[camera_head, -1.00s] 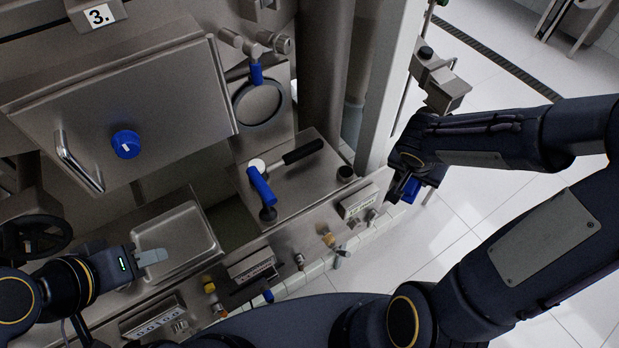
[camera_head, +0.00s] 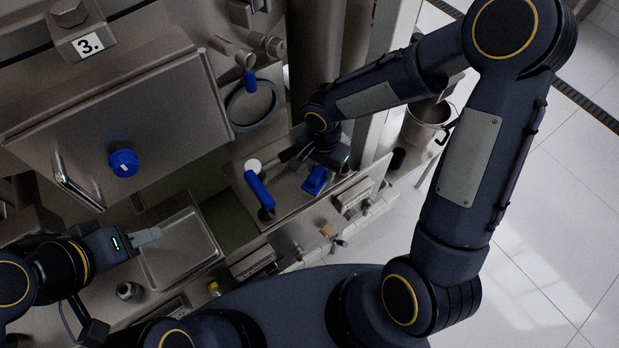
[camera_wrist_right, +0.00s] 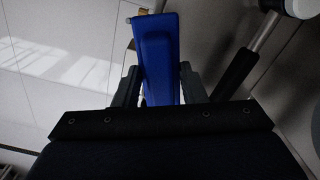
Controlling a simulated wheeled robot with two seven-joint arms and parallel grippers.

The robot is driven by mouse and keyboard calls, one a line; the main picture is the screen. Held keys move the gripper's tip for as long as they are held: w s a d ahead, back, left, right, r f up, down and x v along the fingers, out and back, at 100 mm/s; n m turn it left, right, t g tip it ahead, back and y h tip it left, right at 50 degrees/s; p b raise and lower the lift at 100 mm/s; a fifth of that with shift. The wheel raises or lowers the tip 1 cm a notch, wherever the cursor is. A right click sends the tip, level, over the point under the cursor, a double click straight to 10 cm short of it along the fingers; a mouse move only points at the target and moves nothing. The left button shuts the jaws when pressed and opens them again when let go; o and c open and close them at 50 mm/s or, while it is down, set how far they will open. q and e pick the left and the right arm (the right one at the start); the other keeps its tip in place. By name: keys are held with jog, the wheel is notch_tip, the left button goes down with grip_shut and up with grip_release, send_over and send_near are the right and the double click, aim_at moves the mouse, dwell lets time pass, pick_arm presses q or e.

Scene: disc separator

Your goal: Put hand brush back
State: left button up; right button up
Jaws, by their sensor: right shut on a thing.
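The blue hand brush (camera_head: 316,180) is in my right gripper (camera_head: 322,172), above the right part of the steel ledge (camera_head: 292,207). In the right wrist view, the blue brush body (camera_wrist_right: 160,45) stands between the two fingers of the right gripper (camera_wrist_right: 158,75), which is shut on it. Its bristles cannot be made out. My left gripper (camera_head: 146,236) hovers over the steel tray at the left; its fingers appear as one grey shape, so I cannot tell whether they are apart.
A black-handled tool with a white head (camera_wrist_right: 236,72) lies close to the right gripper. The steel tray (camera_head: 150,277) is at lower left. A metal bucket (camera_head: 425,125) is at the right, with open floor beyond.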

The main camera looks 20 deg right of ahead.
jog(key=a+f, duration=0.2)
jog(key=shift+w+a+f, duration=0.1)
jog(key=shift+w+f, duration=0.2)
jog(key=f, duration=0.1)
jog(key=f+p, duration=0.1)
jog(key=f, duration=0.1)
jog(key=shift+a, duration=0.25)
jog(key=shift+f, duration=0.3)
jog(key=shift+f, duration=0.2)
jog(key=o, duration=0.9)
jog(key=shift+r, duration=0.1)
